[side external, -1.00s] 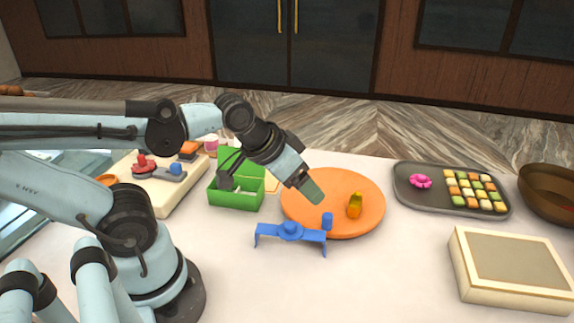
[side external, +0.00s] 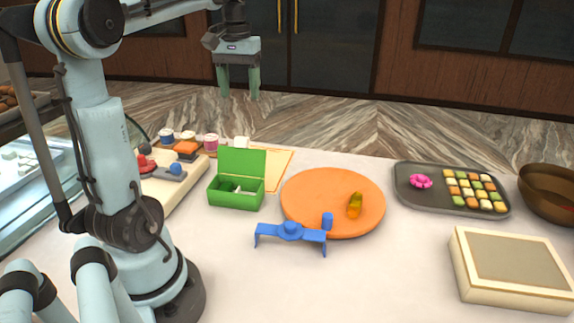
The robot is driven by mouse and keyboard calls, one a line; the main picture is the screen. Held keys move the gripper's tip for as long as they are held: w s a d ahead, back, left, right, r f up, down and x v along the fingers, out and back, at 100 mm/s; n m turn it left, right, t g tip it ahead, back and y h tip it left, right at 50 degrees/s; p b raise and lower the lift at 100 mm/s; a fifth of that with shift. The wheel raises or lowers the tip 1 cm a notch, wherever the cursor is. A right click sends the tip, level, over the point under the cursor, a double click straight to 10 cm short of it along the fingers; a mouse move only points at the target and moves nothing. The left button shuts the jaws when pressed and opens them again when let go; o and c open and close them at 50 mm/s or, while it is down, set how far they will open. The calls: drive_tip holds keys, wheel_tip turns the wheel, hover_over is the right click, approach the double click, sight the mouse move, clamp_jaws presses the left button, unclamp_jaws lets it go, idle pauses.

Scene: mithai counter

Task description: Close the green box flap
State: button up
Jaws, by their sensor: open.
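The green box (side external: 236,199) sits on the counter left of the orange disc. Its flap (side external: 242,162) stands up, open, at the back edge. Small pale pieces lie inside the box. My gripper (side external: 239,97) is high in the picture, above the raised flap and apart from it. Its two green fingers point down, spread apart, with nothing between them.
An orange round board (side external: 312,190) holds a small amber piece (side external: 355,205). A blue stand (side external: 291,233) is in front of it. A pale board (side external: 178,200) with red and blue items lies left of the box. A grey tray (side external: 408,193) and a cream box (side external: 510,270) are at right.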

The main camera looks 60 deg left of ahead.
hover_over(241, 156)
drive_tip(key=w+a, duration=0.1)
wheel_tip(241, 156, down, 12)
drive_tip(key=shift+r, duration=0.1)
idle(0.4)
clamp_jaws()
idle(0.4)
